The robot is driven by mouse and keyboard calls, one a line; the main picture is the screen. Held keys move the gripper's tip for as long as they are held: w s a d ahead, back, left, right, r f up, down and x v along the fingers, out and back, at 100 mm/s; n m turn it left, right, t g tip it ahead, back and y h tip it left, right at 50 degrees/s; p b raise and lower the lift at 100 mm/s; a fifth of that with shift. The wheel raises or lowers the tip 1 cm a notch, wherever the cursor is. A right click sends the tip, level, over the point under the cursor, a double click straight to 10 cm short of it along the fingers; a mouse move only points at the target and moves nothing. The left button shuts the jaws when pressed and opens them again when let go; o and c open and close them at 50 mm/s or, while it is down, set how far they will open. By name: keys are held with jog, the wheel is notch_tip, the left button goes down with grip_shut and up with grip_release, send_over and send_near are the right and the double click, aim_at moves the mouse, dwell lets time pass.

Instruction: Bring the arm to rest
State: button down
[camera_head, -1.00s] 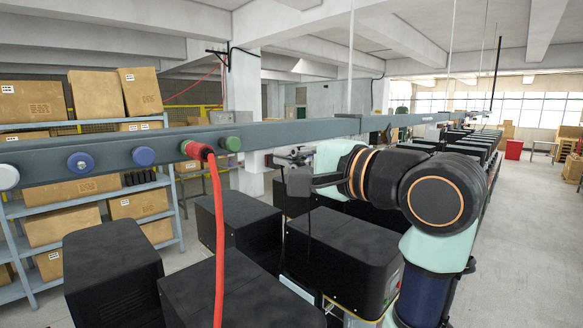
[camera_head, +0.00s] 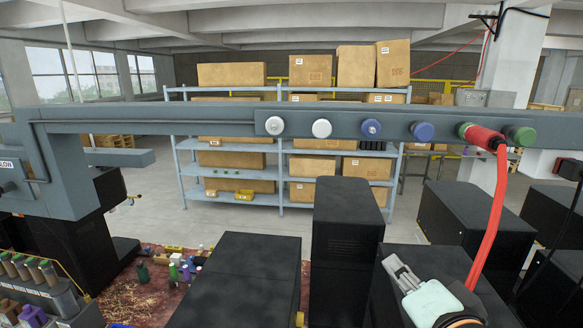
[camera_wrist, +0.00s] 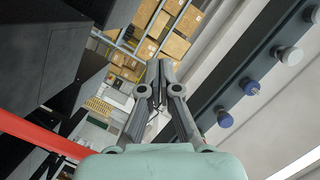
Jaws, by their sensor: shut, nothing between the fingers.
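My gripper (camera_head: 392,264) shows at the lower right in the head view, low over a black machine housing (camera_head: 452,262). Its grey fingers point up and to the left, and part of my pale green and dark wrist shows at the bottom edge. In the wrist view my gripper (camera_wrist: 160,66) has its fingers together with nothing between them. Most of my arm is out of the head view.
A grey overhead beam (camera_head: 200,122) with blue, white and green knobs crosses the head view. A red hose (camera_head: 490,225) hangs from its red connector, to the right of my gripper. Black housings stand around. Shelves (camera_head: 282,180) with boxes stand behind; floor before them is clear.

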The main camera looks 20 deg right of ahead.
jog(key=s+a+f+n+g+y, duration=0.1)
jog(key=a+f+n, duration=0.4)
jog(key=a, duration=0.4)
jog(key=s+a+f+n+y+p, duration=0.1)
jog(key=a+f+n, duration=0.3)
jog(key=a+f, duration=0.4)
jog(key=s+a+f+n+g+y, duration=0.1)
jog(key=a+f+n, duration=0.4)
jog(key=a, duration=0.6)
jog(key=shift+s+f+n+g+y+p, duration=0.3)
jog(key=shift+s+f+y, duration=0.4)
jog(key=shift+s, duration=0.3)
